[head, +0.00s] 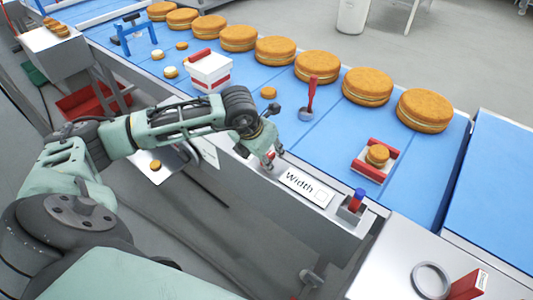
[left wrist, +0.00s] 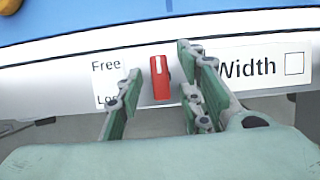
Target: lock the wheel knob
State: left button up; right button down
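A red knob (left wrist: 160,78) with a white line on its upper part sits upright on the white label strip in the left wrist view. The word "Free" (left wrist: 106,65) is at its upper left; a word starting "Lo" (left wrist: 106,99) is at its lower left, partly covered by a finger. My left gripper (left wrist: 162,72) is open, one finger on each side of the knob, with gaps visible. In the head view my left gripper (head: 269,156) is at the conveyor's front side panel and mostly hides the knob. My right gripper is not in view.
The "Width" label (head: 306,187) is right of the gripper, with a red and blue part (head: 355,201) in a metal bracket beyond. On the blue belt (head: 225,118) are several large round cakes (head: 424,110), a white and red box (head: 209,72) and a red-handled tool (head: 311,96).

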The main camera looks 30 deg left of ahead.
pick_arm(q)
grip_shut()
